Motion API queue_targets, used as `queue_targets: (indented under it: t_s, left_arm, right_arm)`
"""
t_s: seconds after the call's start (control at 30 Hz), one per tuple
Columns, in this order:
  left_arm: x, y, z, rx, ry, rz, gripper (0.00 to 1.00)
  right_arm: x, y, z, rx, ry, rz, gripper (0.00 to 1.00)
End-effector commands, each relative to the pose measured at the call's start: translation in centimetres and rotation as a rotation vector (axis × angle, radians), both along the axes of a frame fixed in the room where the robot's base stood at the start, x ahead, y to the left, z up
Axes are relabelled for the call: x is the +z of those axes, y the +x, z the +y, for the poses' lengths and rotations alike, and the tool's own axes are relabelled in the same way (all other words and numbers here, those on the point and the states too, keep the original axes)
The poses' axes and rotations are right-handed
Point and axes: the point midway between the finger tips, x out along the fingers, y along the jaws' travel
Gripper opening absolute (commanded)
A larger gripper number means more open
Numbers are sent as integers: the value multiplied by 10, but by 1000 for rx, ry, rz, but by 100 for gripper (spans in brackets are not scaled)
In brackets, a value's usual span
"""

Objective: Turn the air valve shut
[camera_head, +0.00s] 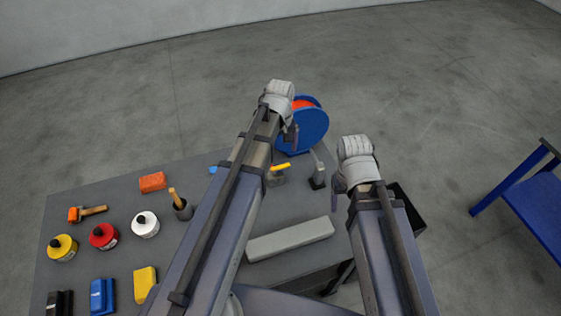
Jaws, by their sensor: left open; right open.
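A small yellow lever (281,167), which looks like the air valve's handle, sits on a grey fitting (277,180) on the dark grey table, between my two arms. My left arm partly covers the fitting. My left gripper (290,133) is above and just beyond the lever, mostly hidden behind its pale wrist; it is open. My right gripper (339,184) is right of the lever, near the table's right side, mostly hidden by its wrist; it is open. Neither gripper visibly holds anything. I cannot tell whether the left one touches anything.
A blue reel (315,128) with orange winding stands behind the lever. A small black-based stand (318,178) is to its right. A long grey block (291,239) lies in front. Tins, boxes and tools, including a red tin (104,236), fill the left. A blue table (540,205) stands far right.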

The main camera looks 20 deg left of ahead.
Motion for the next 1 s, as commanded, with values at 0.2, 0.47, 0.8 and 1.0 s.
queue_targets:
  t_s: [0.2,0.47,0.8,1.0]
  left_arm:
    - [-20,0,0,-2,0,0,100]
    - [-53,0,0,-3,0,0,100]
    - [-76,0,0,-3,0,0,100]
    - [-75,0,0,-3,0,0,100]
  right_arm:
    - [-20,0,0,3,0,0,67]
    - [-53,0,0,3,-1,0,67]
    - [-76,0,0,2,-1,0,67]
    - [-75,0,0,2,-1,0,67]
